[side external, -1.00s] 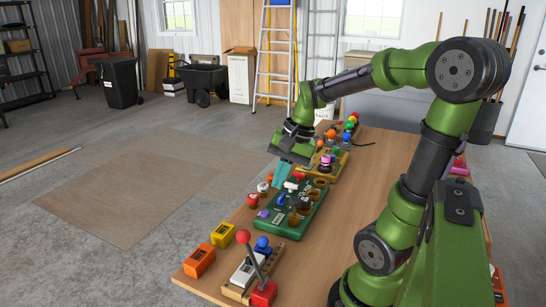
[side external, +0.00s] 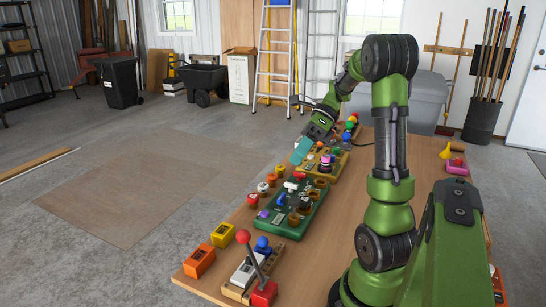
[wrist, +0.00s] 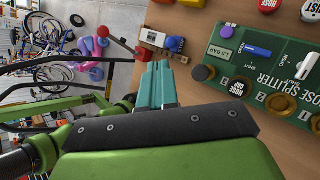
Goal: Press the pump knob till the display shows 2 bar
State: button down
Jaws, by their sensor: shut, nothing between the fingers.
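The green hose splitter board (side external: 297,222) lies on the table; it also shows in the wrist view (wrist: 285,50). Its small display (wrist: 221,52) appears to read 1.0 BAR. A black round knob (wrist: 203,72) sits beside the display; I cannot tell whether it is the pump knob. My gripper (side external: 298,157), with teal fingers, is shut and empty, beyond the board's far end. In the wrist view its fingers (wrist: 158,70) point away from me, apart from the knobs.
A yellowish panel with colourful parts (side external: 338,163) lies beyond the green board. A box with a red-ball lever (side external: 243,237) stands at the near end, beside yellow (side external: 222,235) and orange (side external: 200,261) blocks. Red and white buttons line the left edge. The table's middle is clear.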

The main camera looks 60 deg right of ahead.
aim_at(296, 199)
jog(key=shift+f, duration=4.4)
jog(key=shift+f, duration=0.1)
jog(key=shift+f, duration=0.35)
jog(key=shift+f, duration=1.65)
jog(key=shift+r, duration=2.1)
jog(key=shift+r, duration=0.1)
